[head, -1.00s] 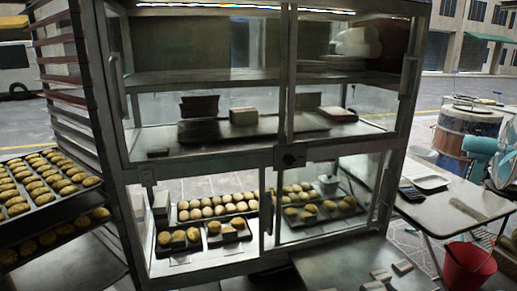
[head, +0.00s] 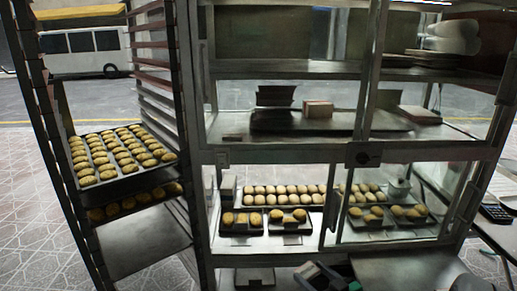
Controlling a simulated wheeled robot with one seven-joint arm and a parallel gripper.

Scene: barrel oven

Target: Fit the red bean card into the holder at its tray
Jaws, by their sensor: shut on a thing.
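My gripper (head: 330,276) appears at the bottom edge, right of the middle, cut off by the frame. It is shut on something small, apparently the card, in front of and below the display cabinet. The card's face and lettering cannot be made out. In the cabinet's lower compartment are a left front tray (head: 265,229), a right front tray (head: 390,220) and a tray of pale buns (head: 283,194) behind. Small grey pieces, perhaps holders, stand before the left buns. I cannot tell which tray is for red bean.
The glass cabinet's metal frame (head: 280,156) and middle post stand around the trays. A rack on the left holds a tray of golden buns (head: 75,170). A calculator (head: 496,213) lies at the right edge.

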